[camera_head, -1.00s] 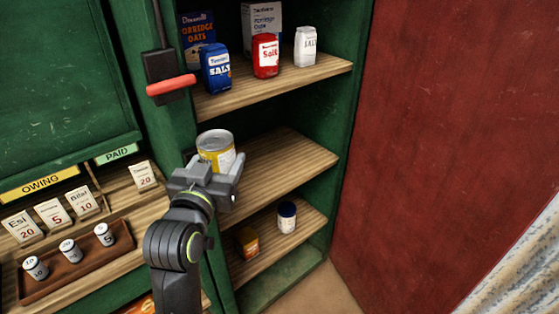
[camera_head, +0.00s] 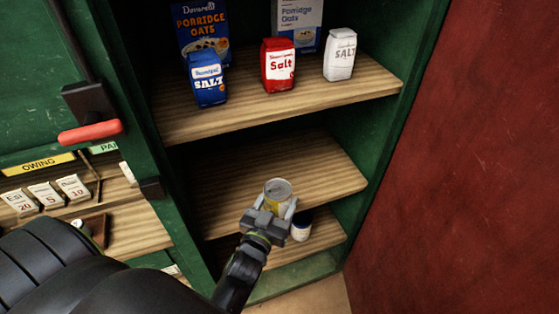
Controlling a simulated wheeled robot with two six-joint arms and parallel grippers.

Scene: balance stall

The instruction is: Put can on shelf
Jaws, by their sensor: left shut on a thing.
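A yellow can with a grey metal lid (camera_head: 277,190) is between the fingers of my left gripper (camera_head: 270,205). The gripper is shut on it and the can is roughly upright. In the head view the can overlaps the front edge of the middle shelf (camera_head: 310,160); I cannot tell whether it touches the board. The middle shelf looks bare where it shows. My right gripper is not in view.
The upper shelf (camera_head: 370,85) holds blue (camera_head: 207,80), red (camera_head: 278,65) and white (camera_head: 340,54) salt packs with oats boxes behind. A dark-lidded jar (camera_head: 301,225) stands on the lower shelf (camera_head: 327,238). A red-handled lever (camera_head: 90,131) is at left.

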